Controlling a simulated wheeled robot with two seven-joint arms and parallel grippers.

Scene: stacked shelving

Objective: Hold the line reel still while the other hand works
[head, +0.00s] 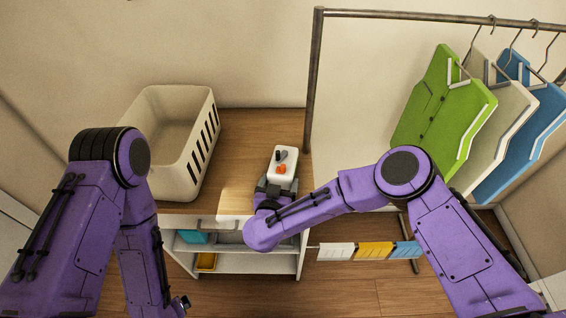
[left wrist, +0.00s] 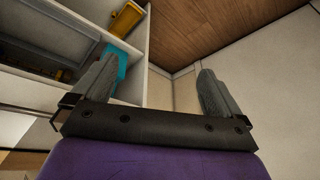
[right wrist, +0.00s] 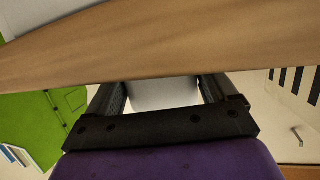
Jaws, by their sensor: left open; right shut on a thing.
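The line reel (head: 286,157) is a small white box with an orange part and a dark knob on top. It is on the wooden top of the shelf unit, near its right edge. My right gripper (head: 274,183) is shut on its near end. In the right wrist view, the reel's white body (right wrist: 165,93) sits between the two fingers, mostly hidden. My left gripper (left wrist: 158,66) is open and empty in the left wrist view, low beside the shelf unit, with nothing between its fingers. In the head view its fingers cannot be made out.
A cream laundry basket (head: 205,148) stands on the wooden top (head: 236,188), left of the reel. A metal rail (head: 314,80) carries green, white and blue garments at right. Below, the open shelves (head: 245,258) hold teal and yellow items. White, yellow and blue cloths (head: 374,251) hang low.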

